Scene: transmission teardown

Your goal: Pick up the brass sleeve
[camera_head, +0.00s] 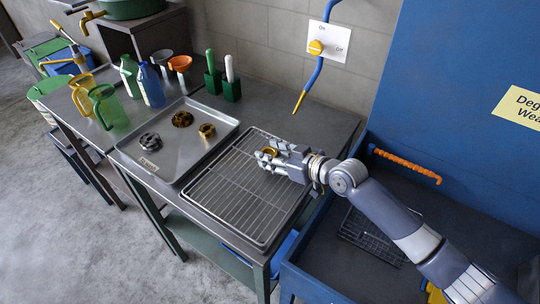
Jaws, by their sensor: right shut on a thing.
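My right gripper (268,157) reaches in from the right and is over the wire rack. It is shut on a small gold ring-shaped part, which looks like the brass sleeve (269,151). The fingers hide part of the sleeve, and I cannot tell how far it is above the rack. My left gripper is not in view.
A metal tray (164,171) left of the rack holds a grey gear (149,141), a dark gold gear (182,119) and another brass-coloured part (207,130). The wire rack (228,207) is otherwise bare. Jugs, bottles and green brush holders stand behind the tray. A blue basin is at the right.

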